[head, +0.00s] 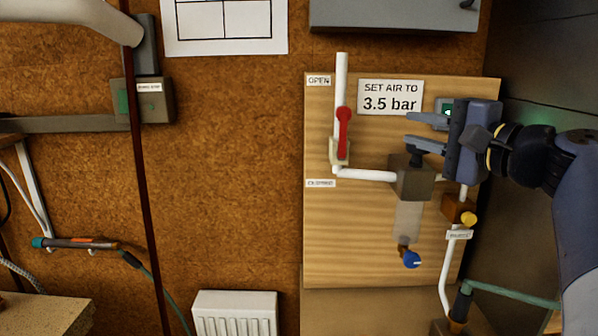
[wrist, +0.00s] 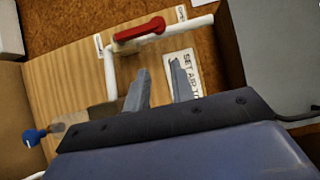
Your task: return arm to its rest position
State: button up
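My gripper (head: 410,129) is in front of the right part of the wooden panel (head: 370,235) in the head view. Its two fingers point left and stand apart, with nothing seen between them. My arm comes in from the right edge. In the wrist view my gripper (wrist: 158,82) is open, with bare panel and the edge of the sign (wrist: 183,75) beyond the fingertips. The red lever (head: 344,132) lies along the white pipe in the head view, left of the fingers and apart from them. It also shows in the wrist view (wrist: 140,29).
A grey-brown block (head: 412,178) sits just below the fingers, with a blue knob (head: 411,259) under it. A yellow knob (head: 468,219) is at the right. A dark wall (head: 550,80) borders the panel. Bare brown board (head: 220,170) lies to the left.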

jog(key=x, duration=0.3)
jog(key=shift+w+d+f, duration=0.1)
jog(key=shift+w+f, duration=0.05)
jog(key=shift+f, duration=0.1)
